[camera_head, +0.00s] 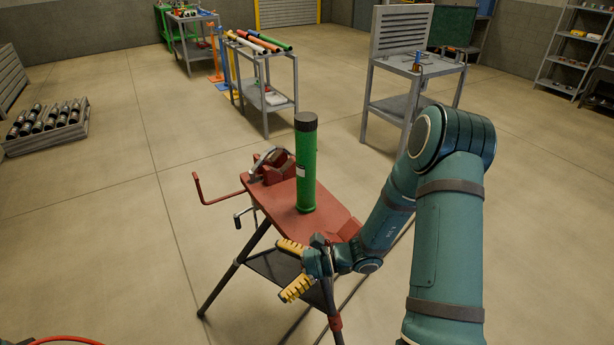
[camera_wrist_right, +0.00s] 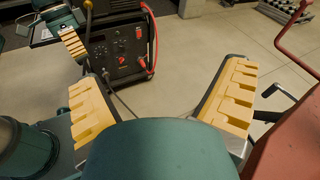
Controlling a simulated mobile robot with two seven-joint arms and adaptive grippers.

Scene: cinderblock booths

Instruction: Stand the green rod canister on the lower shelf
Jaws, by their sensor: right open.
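The green rod canister (camera_head: 306,165), with a dark cap, stands upright on the red top of a tripod stand (camera_head: 283,205) in the head view. My right gripper (camera_head: 284,270) is open and empty at the stand's near side, below the canister and apart from it. Its two yellow fingers are spread in the wrist view (camera_wrist_right: 165,95), with nothing between them. A dark lower shelf (camera_head: 268,264) shows under the red top, partly behind the gripper. Part of my left gripper (camera_wrist_right: 73,44) shows at the wrist view's upper left; its opening is unclear.
A grey table (camera_head: 268,53) with coloured tubes has another lower shelf (camera_head: 264,101). A grey bench (camera_head: 410,66) stands right of it. A black machine (camera_wrist_right: 118,47) with red plugs is ahead in the wrist view. A bottle rack (camera_head: 48,135) is at left. Floor between is clear.

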